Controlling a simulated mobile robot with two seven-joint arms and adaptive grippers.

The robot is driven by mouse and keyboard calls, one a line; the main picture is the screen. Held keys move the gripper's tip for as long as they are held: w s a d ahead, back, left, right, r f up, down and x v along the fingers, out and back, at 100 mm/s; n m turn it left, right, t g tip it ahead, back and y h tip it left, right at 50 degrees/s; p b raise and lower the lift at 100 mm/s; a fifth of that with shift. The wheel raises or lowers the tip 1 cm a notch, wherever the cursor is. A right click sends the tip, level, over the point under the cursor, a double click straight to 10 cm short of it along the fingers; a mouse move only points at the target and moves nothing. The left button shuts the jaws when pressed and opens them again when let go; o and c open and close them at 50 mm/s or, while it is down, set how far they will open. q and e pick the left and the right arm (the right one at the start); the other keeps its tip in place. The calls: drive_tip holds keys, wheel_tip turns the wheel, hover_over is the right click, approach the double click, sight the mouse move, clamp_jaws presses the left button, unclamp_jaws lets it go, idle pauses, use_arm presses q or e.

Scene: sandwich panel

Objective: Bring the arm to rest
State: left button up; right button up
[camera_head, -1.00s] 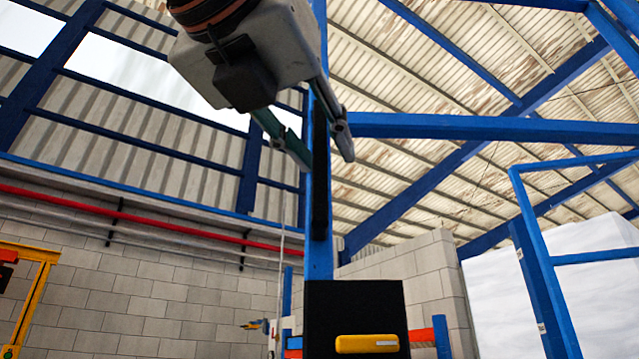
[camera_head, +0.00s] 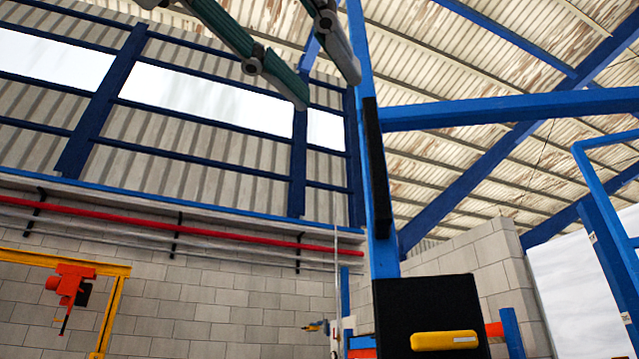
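My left gripper (camera_head: 328,92) shows at the top middle of the head view, with two dark fingers with green-grey links reaching down from the upper edge. The fingertips are apart with a gap between them, and nothing is held. Its palm and wrist are mostly cut off by the top edge. The fingers hang in front of the roof and the blue post. My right gripper is not in view.
A blue post (camera_head: 382,255) stands right of the gripper. A black box (camera_head: 425,305) with a yellow handle (camera_head: 444,340) is low in front. A block wall stands behind.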

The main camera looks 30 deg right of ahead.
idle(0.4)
